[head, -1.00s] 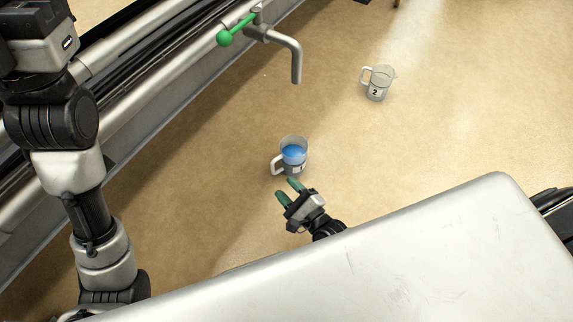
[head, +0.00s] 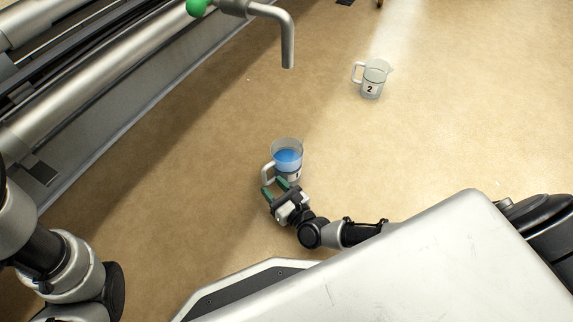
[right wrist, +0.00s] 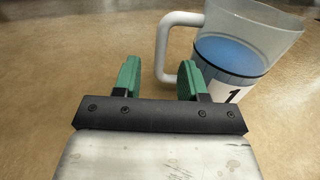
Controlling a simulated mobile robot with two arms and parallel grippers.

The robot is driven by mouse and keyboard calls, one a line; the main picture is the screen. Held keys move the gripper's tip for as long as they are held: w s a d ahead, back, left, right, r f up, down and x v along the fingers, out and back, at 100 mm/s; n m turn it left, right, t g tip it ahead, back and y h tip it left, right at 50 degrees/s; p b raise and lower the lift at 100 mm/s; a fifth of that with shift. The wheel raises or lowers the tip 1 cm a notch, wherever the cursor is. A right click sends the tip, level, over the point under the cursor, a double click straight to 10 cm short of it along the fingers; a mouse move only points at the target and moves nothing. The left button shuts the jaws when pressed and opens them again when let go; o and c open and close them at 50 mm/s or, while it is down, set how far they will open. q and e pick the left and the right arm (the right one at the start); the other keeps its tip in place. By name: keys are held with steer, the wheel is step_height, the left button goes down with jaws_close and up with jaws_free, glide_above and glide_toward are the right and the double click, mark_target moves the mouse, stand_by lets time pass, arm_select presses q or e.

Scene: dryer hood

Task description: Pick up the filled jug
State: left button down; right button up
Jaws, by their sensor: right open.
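The filled jug (head: 288,153) stands upright on the floor, clear-walled with blue liquid inside and a white handle on its left. In the right wrist view the jug (right wrist: 238,55) bears a label "1", and its handle (right wrist: 166,45) lies just beyond the fingertips. My right gripper (head: 275,187) is open at the near side of the handle. In the right wrist view its green fingers (right wrist: 158,80) are apart with nothing visible between them; the handle is ahead of the right part of the gap. I cannot tell whether a finger touches it. My left gripper is out of view.
A second clear jug (head: 373,80) labelled "2" stands farther back on the right and looks empty. A metal tap pipe (head: 287,40) with a green knob (head: 197,7) hangs from the machine (head: 85,95) at left. Open floor surrounds both jugs.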

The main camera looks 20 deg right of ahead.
mark_target(266, 181)
steer(key=b+x, duration=0.1)
steer(key=x, duration=0.1)
steer(key=b+x, duration=0.1)
steer(key=x, duration=0.1)
steer(key=shift+f, duration=0.25)
steer(key=shift+w+r, duration=0.1)
steer(key=shift+w, duration=0.15)
jaws_close()
steer(key=shift+r, duration=0.1)
